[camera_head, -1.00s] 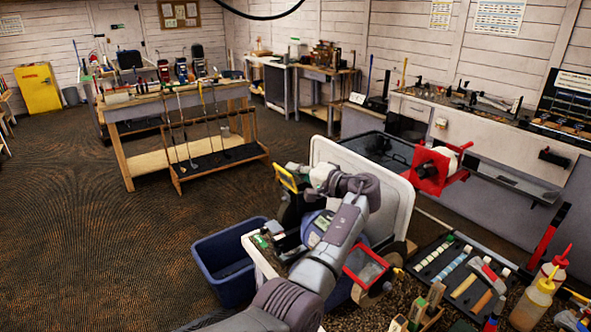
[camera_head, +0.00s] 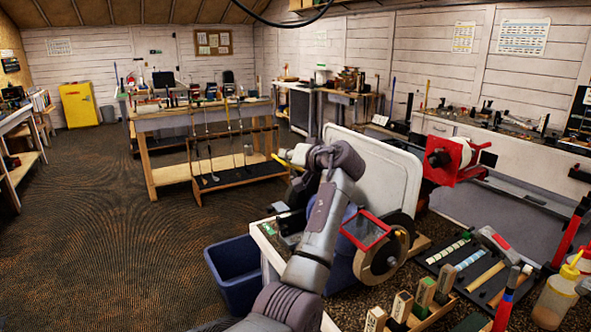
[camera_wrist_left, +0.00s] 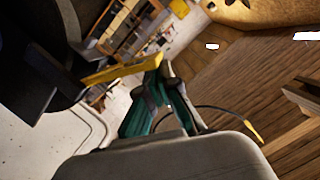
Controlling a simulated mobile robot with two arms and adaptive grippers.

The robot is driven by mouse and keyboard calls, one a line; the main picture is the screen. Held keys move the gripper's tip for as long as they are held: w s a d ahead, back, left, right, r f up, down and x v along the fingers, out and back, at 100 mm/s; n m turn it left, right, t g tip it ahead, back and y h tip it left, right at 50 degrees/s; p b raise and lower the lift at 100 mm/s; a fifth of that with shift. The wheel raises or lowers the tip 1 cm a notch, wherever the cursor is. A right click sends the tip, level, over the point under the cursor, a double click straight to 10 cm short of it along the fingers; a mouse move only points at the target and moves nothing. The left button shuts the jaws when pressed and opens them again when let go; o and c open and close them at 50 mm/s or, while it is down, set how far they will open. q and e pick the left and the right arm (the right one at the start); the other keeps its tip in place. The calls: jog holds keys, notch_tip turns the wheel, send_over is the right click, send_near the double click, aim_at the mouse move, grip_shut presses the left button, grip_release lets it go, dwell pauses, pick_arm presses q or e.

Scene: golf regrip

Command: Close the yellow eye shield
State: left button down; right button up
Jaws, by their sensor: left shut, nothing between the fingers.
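The yellow eye shield (camera_head: 293,159) shows in the head view as a thin yellow edge at the far side of the bench grinder, partly hidden by my left wrist. In the left wrist view it is a yellow bar (camera_wrist_left: 112,73) that slants across the dark grinder body, and its panel is hard to make out. My left gripper (camera_wrist_left: 158,78) is shut and empty, with its fingertips at the bar's right end. I cannot tell whether they touch it. In the head view the fingers are mostly hidden behind my wrist. My right gripper is not in view.
A red-framed eye shield (camera_head: 365,230) sits by the near grinder wheel (camera_head: 383,257). A white panel (camera_head: 383,180) stands behind the grinder. A blue bin (camera_head: 233,270) is on the floor at left. Tools and bottles crowd the bench at right.

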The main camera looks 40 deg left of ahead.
pick_arm(q)
jog(key=shift+s+a+f+n+t+b, duration=0.15)
jog(key=shift+s+f+n+t+b, duration=0.2)
jog(key=shift+f+n+b, duration=0.6)
jog(key=f+n+b, duration=0.1)
jog(key=b, duration=0.1)
jog(key=s+f+n+t+h+b, duration=0.1)
jog(key=n+b, duration=0.1)
jog(key=f+n+b, duration=0.1)
jog(key=n+b, duration=0.1)
jog(key=shift+s+a+f+t+b, duration=0.1)
jog(key=shift+s+a+t+b, duration=0.1)
jog(key=shift+t+b, duration=0.2)
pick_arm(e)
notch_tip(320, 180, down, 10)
pick_arm(q)
jog(key=shift+f, duration=0.1)
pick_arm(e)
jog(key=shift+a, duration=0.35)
